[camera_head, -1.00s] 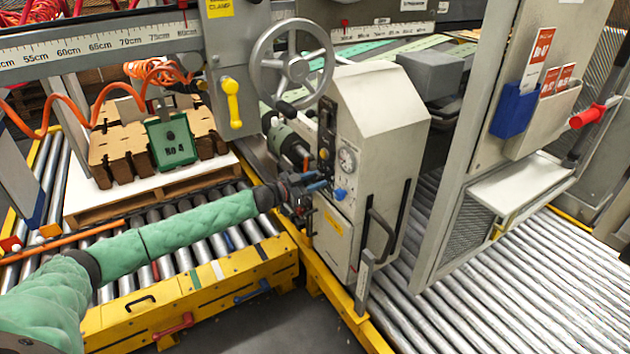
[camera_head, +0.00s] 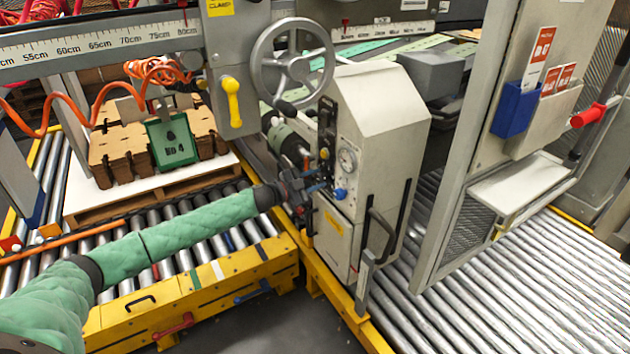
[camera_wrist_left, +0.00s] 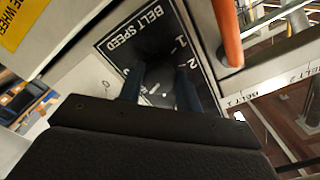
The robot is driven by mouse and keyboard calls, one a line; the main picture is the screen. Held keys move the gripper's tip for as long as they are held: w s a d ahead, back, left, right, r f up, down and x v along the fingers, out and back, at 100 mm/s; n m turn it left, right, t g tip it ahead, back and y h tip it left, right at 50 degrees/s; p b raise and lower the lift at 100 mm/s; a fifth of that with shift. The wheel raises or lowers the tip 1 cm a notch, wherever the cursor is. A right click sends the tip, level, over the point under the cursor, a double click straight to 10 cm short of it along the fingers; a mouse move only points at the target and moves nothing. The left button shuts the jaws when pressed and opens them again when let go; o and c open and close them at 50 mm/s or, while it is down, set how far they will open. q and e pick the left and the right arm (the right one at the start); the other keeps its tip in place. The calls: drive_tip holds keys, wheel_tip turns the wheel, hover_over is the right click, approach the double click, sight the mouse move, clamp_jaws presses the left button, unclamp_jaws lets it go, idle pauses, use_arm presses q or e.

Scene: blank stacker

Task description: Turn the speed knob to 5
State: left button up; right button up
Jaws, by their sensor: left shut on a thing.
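The belt speed knob (camera_wrist_left: 158,55) is a dark knob on a black dial plate (camera_wrist_left: 108,44) lettered "BELT SPEED". In the left wrist view, 0, 1 and 2 show on the plate; the knob's pointer and the 5 cannot be made out. My left gripper (camera_wrist_left: 160,92) is shut on the knob, one blue-grey finger on each side. In the head view my left gripper (camera_head: 318,187) is at the front panel of the beige machine cabinet (camera_head: 372,130), and the knob is hidden there. My right gripper is not in view.
An orange handle (camera_wrist_left: 228,35) stands close beside the dial. On the cabinet are a round gauge (camera_head: 347,160), a blue knob (camera_head: 341,194) and a black handle (camera_head: 378,232). A large handwheel (camera_head: 292,65) is above. Roller conveyors (camera_head: 480,290) lie on both sides.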

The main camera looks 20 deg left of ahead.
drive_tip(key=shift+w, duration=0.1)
use_arm(q)
drive_tip(key=o, duration=1)
drive_tip(key=shift+s+a, duration=0.1)
drive_tip(key=shift+s+a+f, duration=0.1)
drive_tip(key=shift+s+a, duration=0.1)
drive_tip(key=shift+s, duration=0.05)
drive_tip(key=b+v, duration=0.1)
drive_tip(key=v, duration=0.6)
drive_tip(key=shift+b, duration=0.35)
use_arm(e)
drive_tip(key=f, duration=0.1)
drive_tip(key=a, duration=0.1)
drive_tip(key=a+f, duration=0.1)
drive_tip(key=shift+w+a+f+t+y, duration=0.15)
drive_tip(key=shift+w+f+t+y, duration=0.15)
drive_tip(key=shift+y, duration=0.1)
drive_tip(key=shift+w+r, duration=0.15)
